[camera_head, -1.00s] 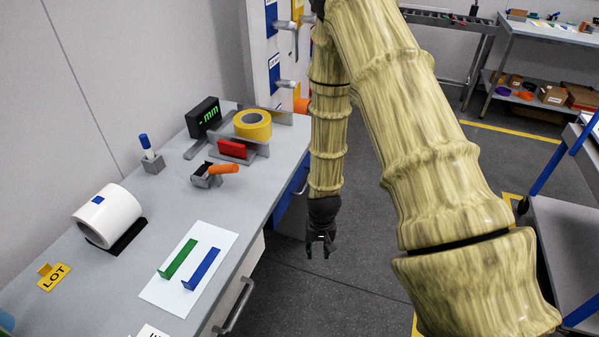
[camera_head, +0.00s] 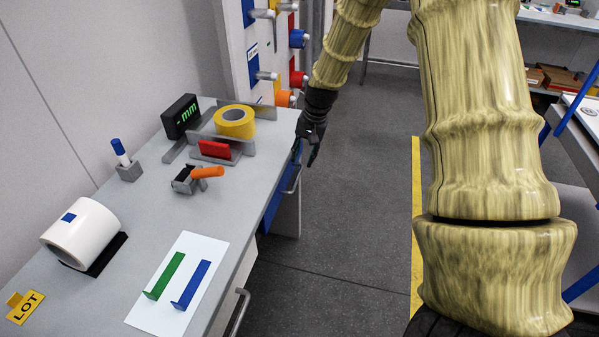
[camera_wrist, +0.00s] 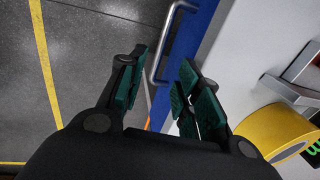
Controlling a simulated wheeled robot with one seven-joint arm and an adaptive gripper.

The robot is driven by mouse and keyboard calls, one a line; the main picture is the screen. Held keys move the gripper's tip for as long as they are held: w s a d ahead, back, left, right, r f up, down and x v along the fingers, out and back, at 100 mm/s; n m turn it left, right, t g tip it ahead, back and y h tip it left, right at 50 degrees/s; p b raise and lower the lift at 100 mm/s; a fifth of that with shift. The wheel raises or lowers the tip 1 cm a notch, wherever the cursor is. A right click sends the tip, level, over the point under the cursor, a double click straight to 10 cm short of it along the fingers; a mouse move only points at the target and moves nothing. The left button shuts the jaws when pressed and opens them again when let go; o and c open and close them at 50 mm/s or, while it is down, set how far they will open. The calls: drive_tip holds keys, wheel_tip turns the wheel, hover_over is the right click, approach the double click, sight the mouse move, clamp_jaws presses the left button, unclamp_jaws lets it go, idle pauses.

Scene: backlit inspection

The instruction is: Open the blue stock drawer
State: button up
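The blue stock drawer (camera_head: 272,208) is in the front of the workbench, below the worktop edge in the head view. Its blue front also shows in the wrist view (camera_wrist: 193,32). Its metal bar handle (camera_wrist: 165,45) runs between my two fingers in the wrist view, a little beyond the fingertips. The handle also shows in the head view (camera_head: 293,180). My gripper (camera_head: 307,155) is beside the worktop edge, pointing down, its fingers apart and empty. In the wrist view the green finger pads (camera_wrist: 158,92) are spread. I cannot tell whether a finger touches the handle.
The worktop (camera_head: 130,215) carries a yellow tape roll (camera_head: 235,121), a red block (camera_head: 214,149), a black display (camera_head: 180,116) and a white roll (camera_head: 84,233). Another drawer handle (camera_head: 239,312) is nearer me. Open floor (camera_head: 350,230) lies right of the bench.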

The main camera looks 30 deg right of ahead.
sight(298, 176)
drive_tip(key=shift+w+a+f, duration=0.15)
drive_tip(key=shift+w+f, duration=0.05)
drive_tip(key=shift+f, duration=1.2)
drive_tip(key=shift+w+a+f, duration=0.2)
drive_tip(key=shift+f, duration=1.15)
drive_tip(key=shift+w+a+f, duration=0.15)
drive_tip(key=shift+w+f, duration=0.05)
drive_tip(key=shift+f, duration=1.2)
drive_tip(key=shift+c, duration=0.4)
clamp_jaws()
